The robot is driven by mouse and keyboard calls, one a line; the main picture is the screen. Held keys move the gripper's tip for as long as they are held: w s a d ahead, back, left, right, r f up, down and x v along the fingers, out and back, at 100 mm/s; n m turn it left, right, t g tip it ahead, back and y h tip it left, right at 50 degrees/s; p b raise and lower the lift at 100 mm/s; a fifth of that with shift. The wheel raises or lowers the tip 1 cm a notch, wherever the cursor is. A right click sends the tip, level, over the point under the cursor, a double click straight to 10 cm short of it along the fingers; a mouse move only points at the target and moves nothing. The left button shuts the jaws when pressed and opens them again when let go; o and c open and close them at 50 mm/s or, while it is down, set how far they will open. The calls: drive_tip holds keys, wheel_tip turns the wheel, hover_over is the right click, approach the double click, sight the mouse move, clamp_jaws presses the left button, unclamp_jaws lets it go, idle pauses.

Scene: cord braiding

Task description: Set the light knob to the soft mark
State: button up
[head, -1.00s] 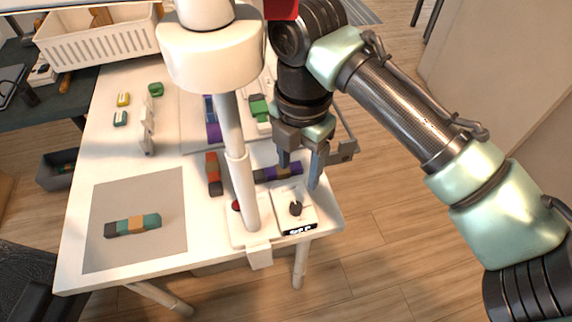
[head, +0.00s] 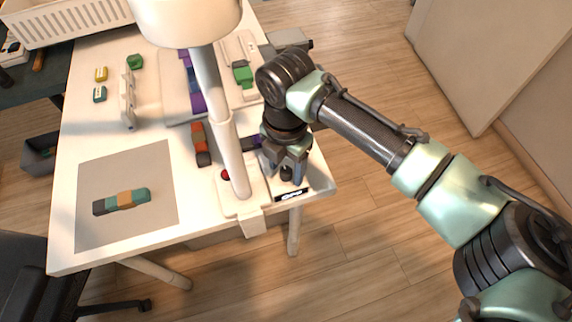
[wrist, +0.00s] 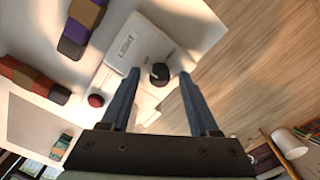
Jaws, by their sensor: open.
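The light knob (head: 286,174) is a small black dial on a white box (head: 304,187) at the front right corner of the table. In the wrist view the knob (wrist: 160,74) stands on a pale panel (wrist: 134,43) lettered "LIGHT". My gripper (head: 286,177) points down over the box. Its two blue-grey fingers are open, one on each side of the knob in the picture. In the wrist view my gripper (wrist: 158,76) shows the knob between its fingertips, with gaps on both sides. I cannot read the soft mark or the knob's setting.
A white lamp post (head: 228,150) stands just left of the box, with a red button (head: 225,174) at its base. A red and brown cord piece (head: 201,143) lies behind. A grey mat (head: 150,225) holds another banded piece (head: 121,201). The table's front edge is close.

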drive_tip(key=shift+f, duration=0.1)
clamp_jaws()
idle(0.3)
drive_tip(key=shift+m+p, duration=0.3)
drive_tip(key=shift+p, duration=0.05)
drive_tip(key=m+p, duration=0.2)
drive_tip(key=shift+r+m, duration=0.25)
drive_tip(key=shift+m, duration=0.05)
drive_tip(key=m+p, duration=0.4)
drive_tip(key=shift+m, duration=0.3)
drive_tip(key=m+p, duration=0.4)
drive_tip(key=shift+f+m+p, duration=0.2)
drive_tip(key=shift+m+p, duration=1.2)
drive_tip(key=shift+m, duration=0.6)
